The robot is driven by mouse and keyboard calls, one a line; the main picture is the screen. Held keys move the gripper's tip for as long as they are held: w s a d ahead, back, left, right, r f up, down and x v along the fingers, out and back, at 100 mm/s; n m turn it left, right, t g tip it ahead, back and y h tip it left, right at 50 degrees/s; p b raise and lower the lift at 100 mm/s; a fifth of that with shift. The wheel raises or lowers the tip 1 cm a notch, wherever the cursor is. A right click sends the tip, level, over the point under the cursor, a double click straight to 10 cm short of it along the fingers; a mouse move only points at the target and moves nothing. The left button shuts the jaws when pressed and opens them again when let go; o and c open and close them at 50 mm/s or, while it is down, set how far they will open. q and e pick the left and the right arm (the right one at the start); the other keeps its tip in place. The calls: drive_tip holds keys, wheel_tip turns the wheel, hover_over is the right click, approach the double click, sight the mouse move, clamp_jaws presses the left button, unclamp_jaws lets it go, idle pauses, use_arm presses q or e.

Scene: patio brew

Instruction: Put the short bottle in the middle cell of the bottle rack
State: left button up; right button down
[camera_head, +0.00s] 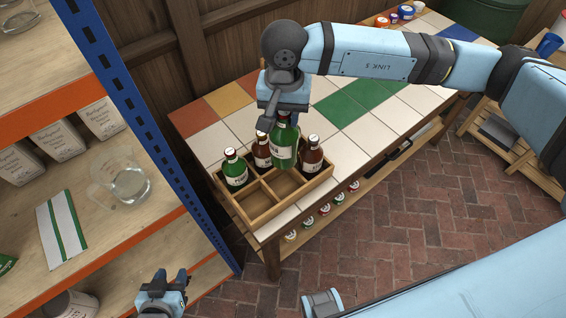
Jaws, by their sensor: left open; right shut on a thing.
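My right gripper (281,112) is shut on a green bottle (284,145) with a pale label, roughly upright, over the wooden bottle rack (292,204). The bottle's base appears at or just above the back of the rack's empty front-middle cell; I cannot tell if it touches. Another green bottle (236,172) stands in the rack's left back cell. One brown bottle (262,154) stands behind the middle, another (311,156) at the right. The front-left cell is empty. My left gripper (166,282) is open and empty at the lower left, away from the rack.
The rack stands on a tiled table (350,155) near its front edge. A shelf unit (120,215) with a glass beaker (131,184) and bags stands at left. Small jars (324,208) line the table's lower shelf. Brick floor lies open at right.

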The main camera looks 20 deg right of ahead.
sight(284, 159)
wheel_tip(284, 159, down, 15)
drive_tip(key=shift+p, duration=1.1)
drive_tip(key=shift+f, duration=0.3)
drive_tip(key=shift+f, duration=0.2)
drive_tip(key=c, duration=0.8)
unclamp_jaws()
